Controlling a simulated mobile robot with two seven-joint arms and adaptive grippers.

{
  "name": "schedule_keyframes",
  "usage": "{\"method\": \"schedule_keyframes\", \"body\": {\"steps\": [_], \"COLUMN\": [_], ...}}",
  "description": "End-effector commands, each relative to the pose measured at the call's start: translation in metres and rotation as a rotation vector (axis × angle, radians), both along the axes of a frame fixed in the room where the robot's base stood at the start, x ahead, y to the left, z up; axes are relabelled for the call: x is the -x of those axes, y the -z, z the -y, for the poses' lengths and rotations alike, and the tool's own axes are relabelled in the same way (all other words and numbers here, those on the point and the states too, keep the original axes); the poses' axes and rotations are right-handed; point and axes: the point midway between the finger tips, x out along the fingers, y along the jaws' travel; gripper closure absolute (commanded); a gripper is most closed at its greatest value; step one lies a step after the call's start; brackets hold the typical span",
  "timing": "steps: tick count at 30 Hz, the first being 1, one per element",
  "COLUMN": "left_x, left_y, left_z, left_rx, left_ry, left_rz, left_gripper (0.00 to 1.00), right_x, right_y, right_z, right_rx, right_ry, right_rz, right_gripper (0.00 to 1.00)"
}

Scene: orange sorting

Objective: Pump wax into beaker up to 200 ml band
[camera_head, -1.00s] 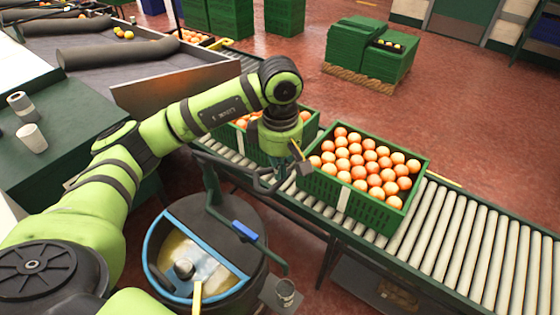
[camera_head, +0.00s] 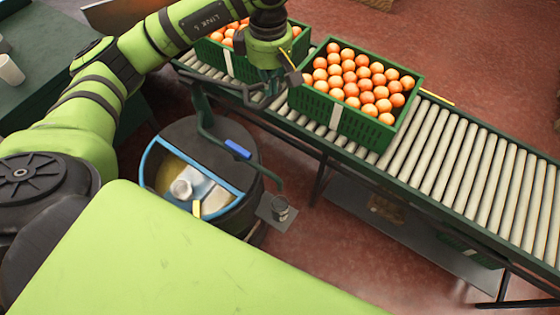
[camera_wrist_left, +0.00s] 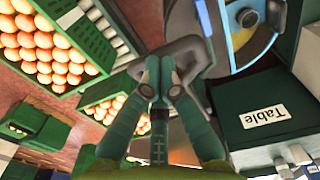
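The wax drum (camera_head: 262,195) stands at centre left with its blue-rimmed lid part open, pale wax (camera_head: 210,188) inside. A dark pump post (camera_head: 205,120) rises from it, with a lever (camera_head: 222,87) at the top. A spout with a blue sleeve (camera_head: 238,149) slopes down right, its end above a small beaker (camera_head: 280,207) on a little shelf. The beaker's level is too small to read. My left gripper (camera_head: 266,92) is at the lever's end; in the left wrist view its fingers (camera_wrist_left: 162,80) close together on the grey lever (camera_wrist_left: 193,58). My right gripper is out of view.
A roller conveyor (camera_head: 440,150) runs behind the drum. A green crate of oranges (camera_head: 335,118) stands on it close right of my left gripper, with another crate (camera_head: 222,62) behind. A dark green table (camera_head: 30,85) with a white cup (camera_head: 10,70) is at left.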

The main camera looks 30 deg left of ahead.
Motion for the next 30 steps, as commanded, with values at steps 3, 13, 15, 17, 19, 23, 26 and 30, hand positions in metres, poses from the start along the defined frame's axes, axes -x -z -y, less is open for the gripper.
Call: {"method": "schedule_keyframes", "body": {"steps": [3,13,15,17,19,23,26,30], "left_x": [0.000,0.000,0.000,0.000,0.000,0.000,0.000,0.000], "left_y": [0.020,0.068,0.078,0.086,0.096,0.114,0.129,0.148], "left_z": [0.000,-0.001,-0.001,-0.001,-0.001,-0.001,-0.001,0.000], "left_rx": [0.000,-0.001,-0.001,-0.001,-0.001,-0.002,-0.002,-0.001], "left_ry": [0.000,-0.001,-0.001,-0.001,-0.001,-0.001,-0.001,-0.001], "left_rz": [-0.001,-0.001,-0.001,-0.001,-0.001,-0.002,-0.003,-0.002], "left_gripper": [1.00,1.00,1.00,1.00,1.00,1.00,1.00,1.00], "right_x": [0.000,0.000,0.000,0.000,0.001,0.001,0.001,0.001], "right_y": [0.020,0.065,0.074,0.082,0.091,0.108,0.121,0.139], "right_z": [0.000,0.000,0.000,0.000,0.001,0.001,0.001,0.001], "right_rx": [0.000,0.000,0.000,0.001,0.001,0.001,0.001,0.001], "right_ry": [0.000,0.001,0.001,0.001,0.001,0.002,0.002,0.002], "right_rz": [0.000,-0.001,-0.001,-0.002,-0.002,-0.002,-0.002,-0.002], "right_gripper": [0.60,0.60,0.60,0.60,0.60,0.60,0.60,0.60]}}
